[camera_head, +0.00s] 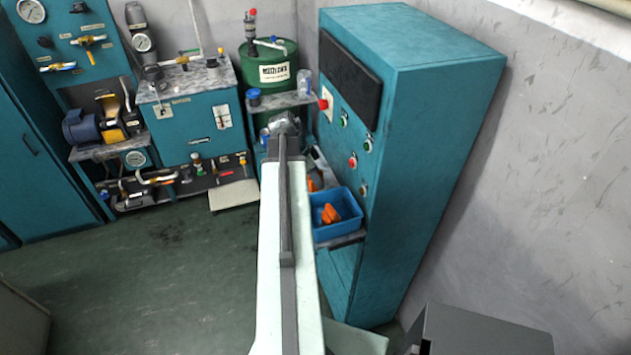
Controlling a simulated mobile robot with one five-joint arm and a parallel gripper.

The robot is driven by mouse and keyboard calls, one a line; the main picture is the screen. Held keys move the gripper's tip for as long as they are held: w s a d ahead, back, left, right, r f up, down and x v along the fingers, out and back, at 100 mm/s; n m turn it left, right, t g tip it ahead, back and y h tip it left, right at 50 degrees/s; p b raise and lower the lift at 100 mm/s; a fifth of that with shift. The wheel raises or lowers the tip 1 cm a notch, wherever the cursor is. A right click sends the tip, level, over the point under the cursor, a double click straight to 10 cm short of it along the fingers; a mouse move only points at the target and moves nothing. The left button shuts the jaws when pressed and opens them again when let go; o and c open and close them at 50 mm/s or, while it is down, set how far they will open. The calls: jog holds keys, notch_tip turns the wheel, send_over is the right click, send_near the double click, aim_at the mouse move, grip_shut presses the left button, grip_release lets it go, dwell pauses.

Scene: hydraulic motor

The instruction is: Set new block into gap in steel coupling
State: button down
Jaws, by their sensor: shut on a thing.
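My arm (287,240) reaches up the middle of the picture towards the machines at the back. My gripper is hidden behind the arm, so I cannot see its fingers or anything in them. Orange blocks (328,213) lie in a blue bin (345,229) just right of the arm. Another small orange piece (311,184) shows at the arm's right edge, above the bin, partly hidden by the arm. A grey metal part shows at the arm's far end; I cannot tell what it is. I cannot make out the steel coupling or its gap.
A tall teal cabinet (400,150) with buttons stands close on the right. A teal hydraulic unit (190,125) and a green drum (272,78) stand at the back. A blue motor with a yellow guard sits at left. The green floor (150,290) at left is clear.

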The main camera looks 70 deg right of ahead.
jog(key=shift+f, duration=0.1)
jog(key=c, duration=1.2)
grip_release()
jog(key=shift+o, duration=0.2)
jog(key=shift+r, duration=0.3)
jog(key=p+v, duration=1.1)
jog(key=v, duration=0.1)
jog(key=shift+f, duration=0.15)
